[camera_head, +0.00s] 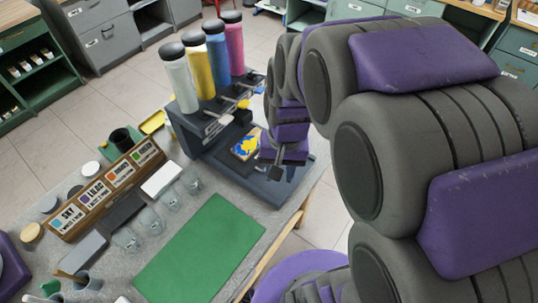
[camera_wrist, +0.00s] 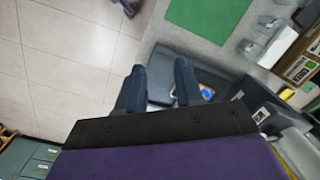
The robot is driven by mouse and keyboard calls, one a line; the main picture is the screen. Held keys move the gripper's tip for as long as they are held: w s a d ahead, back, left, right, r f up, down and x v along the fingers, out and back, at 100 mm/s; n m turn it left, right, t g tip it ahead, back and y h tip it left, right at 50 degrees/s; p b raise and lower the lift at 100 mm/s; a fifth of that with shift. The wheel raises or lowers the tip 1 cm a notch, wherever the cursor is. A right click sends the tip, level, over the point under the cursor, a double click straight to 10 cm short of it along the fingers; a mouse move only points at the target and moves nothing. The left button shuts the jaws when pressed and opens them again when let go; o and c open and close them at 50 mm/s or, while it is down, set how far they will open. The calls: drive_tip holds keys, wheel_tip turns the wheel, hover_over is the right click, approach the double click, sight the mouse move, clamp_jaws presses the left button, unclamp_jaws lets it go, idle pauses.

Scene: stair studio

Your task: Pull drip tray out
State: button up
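A dark blue-grey dispenser stand (camera_head: 203,131) holds white, yellow, blue and pink bottles upright on the table. Its low drip tray (camera_head: 240,177) lies at the base, under the bottles' outlets, and its end shows in the wrist view (camera_wrist: 160,84). A small piece with blue and yellow paint (camera_head: 246,146) lies above the tray; it also shows in the wrist view (camera_wrist: 207,93). My gripper (camera_head: 275,165) is over the tray's right end. In the wrist view my gripper (camera_wrist: 158,88) has its fingers apart, with the tray's end showing between them. I cannot tell whether they touch it.
A green mat (camera_head: 200,250) lies in front of the stand. Several clear cups (camera_head: 150,222), a white block (camera_head: 161,180) and a labelled wooden rack (camera_head: 110,186) are left of it. The table edge (camera_head: 292,213) is right of the tray, with open floor beyond.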

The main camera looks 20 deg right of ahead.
drive_tip(key=w+d+f+m+t+b, duration=0.1)
drive_tip(key=w+d+f+m, duration=0.3)
drive_tip(key=w, duration=0.5)
drive_tip(key=w+d+f+m+t, duration=0.15)
drive_tip(key=w+d+f, duration=0.25)
drive_tip(key=w+f, duration=0.45)
drive_tip(key=shift+m+g, duration=0.25)
drive_tip(key=shift+m, duration=0.2)
drive_tip(key=w+f+b, duration=0.1)
drive_tip(key=f, duration=0.4)
drive_tip(key=w+a+f+b, duration=0.1)
drive_tip(key=f, duration=0.4)
drive_tip(key=w+f+b, duration=0.1)
drive_tip(key=w+f, duration=0.1)
drive_tip(key=f, duration=0.3)
drive_tip(key=shift+a+f, duration=0.25)
drive_tip(key=shift+a, duration=0.15)
clamp_jaws()
drive_tip(key=shift+r, duration=0.1)
